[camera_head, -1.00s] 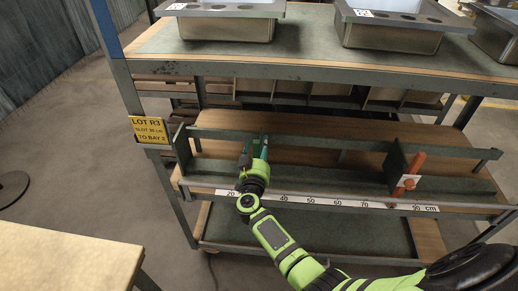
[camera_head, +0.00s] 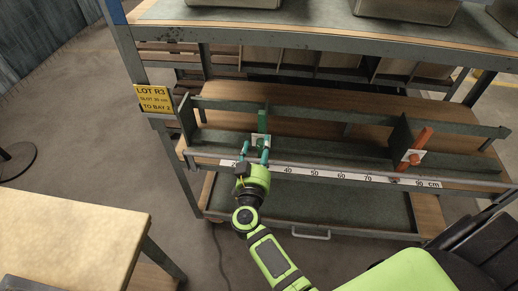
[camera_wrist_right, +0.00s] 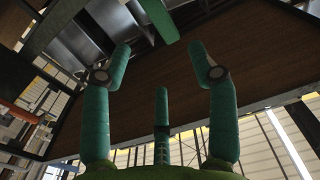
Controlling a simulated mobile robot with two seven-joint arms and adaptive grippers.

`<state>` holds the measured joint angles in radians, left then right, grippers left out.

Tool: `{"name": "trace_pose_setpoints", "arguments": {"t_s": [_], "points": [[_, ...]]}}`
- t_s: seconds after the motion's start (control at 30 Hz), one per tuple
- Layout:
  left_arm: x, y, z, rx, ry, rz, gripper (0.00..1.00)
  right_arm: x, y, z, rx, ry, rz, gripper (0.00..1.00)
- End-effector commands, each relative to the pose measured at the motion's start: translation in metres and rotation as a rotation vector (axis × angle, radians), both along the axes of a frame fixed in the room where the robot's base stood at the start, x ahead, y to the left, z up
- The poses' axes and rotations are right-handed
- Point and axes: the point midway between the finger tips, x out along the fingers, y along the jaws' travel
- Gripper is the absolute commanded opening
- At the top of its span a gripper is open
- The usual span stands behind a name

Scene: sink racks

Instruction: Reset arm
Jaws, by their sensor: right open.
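My right gripper (camera_head: 254,152) is open and empty in front of the middle shelf's front edge, near the low end of the ruler strip (camera_head: 330,177). Just behind its fingertips stands a green upright piece (camera_head: 262,122) with a white plate (camera_head: 260,141); a small gap seems to show between them. In the right wrist view the open fingers (camera_wrist_right: 160,60) spread apart with nothing between them, and a green bar (camera_wrist_right: 158,18) shows beyond their tips. My left gripper is not in view.
The rack's middle shelf holds a dark divider (camera_head: 401,140) and an orange handle (camera_head: 417,146) at the right. A yellow sign (camera_head: 154,99) hangs on the left post. Metal sinks (camera_head: 408,10) stand on top. A wooden table (camera_head: 70,245) is at lower left, with open floor between.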

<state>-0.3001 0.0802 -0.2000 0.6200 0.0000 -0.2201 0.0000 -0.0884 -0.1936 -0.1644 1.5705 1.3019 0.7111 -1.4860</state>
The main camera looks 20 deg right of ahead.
Motion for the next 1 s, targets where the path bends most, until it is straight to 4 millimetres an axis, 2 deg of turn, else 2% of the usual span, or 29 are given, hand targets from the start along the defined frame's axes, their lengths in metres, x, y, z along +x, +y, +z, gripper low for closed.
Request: {"name": "trace_pose_setpoints", "arguments": {"t_s": [0.43, 0.5, 0.57, 0.67, 0.77, 0.8, 0.87, 0.9, 0.97, 1.0], "points": [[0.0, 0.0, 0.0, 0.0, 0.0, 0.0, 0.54, 0.0, 0.0, 0.0, 0.0, 0.0, 0.001, 0.59], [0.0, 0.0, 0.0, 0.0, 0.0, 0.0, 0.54, 0.0, 0.003, -0.006, -0.006, 0.005, 0.018, 0.59], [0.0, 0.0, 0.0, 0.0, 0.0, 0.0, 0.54, -0.001, 0.01, -0.02, -0.02, 0.021, 0.062, 0.59], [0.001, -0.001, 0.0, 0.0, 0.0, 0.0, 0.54, -0.007, 0.03, -0.064, -0.041, 0.077, 0.194, 0.59], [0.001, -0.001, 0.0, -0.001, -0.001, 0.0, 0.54, -0.027, 0.054, -0.128, -0.04, 0.188, 0.362, 0.59], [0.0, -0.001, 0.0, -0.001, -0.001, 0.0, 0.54, -0.039, 0.062, -0.155, -0.03, 0.244, 0.425, 0.59], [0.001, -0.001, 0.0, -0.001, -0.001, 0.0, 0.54, -0.061, 0.071, -0.195, -0.009, 0.336, 0.506, 0.59], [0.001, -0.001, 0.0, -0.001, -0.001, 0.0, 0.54, -0.078, 0.076, -0.22, 0.008, 0.4, 0.552, 0.59], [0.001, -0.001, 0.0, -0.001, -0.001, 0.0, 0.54, -0.106, 0.079, -0.256, 0.035, 0.502, 0.609, 0.59], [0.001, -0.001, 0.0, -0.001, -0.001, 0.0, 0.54, -0.127, 0.08, -0.28, 0.056, 0.573, 0.64, 0.59]]}}
